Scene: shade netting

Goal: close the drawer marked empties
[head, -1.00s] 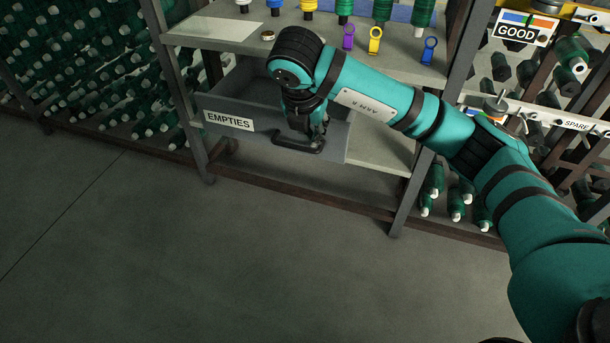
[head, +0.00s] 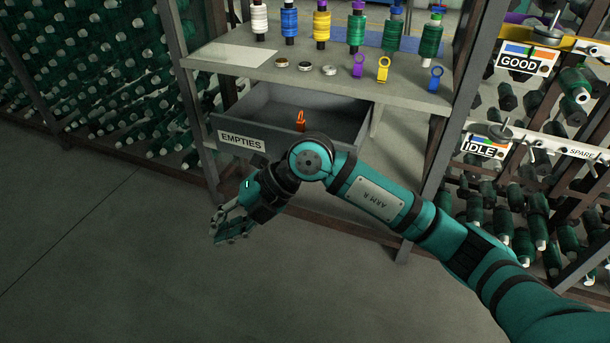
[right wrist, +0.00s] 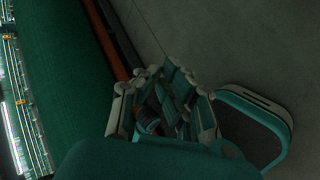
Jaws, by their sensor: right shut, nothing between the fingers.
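The grey drawer marked EMPTIES (head: 242,141) stands open below the worktop in the head view, with its inside showing. A small orange object (head: 300,120) is in it. Part of the drawer front is hidden behind my right arm. My right gripper (head: 232,232) is shut and empty, in front of the drawer and low to its left in the picture, apart from the drawer front. Its fingers (right wrist: 172,108) also show in the right wrist view, over dark floor. My left gripper is not in view.
The worktop (head: 290,72) above holds several thread spools, small tins and coloured ring tags. Racks of green bobbins stand on both sides. GOOD (head: 520,63), IDLE (head: 480,147) and SPARE signs hang at right. The floor (head: 100,260) in front is clear.

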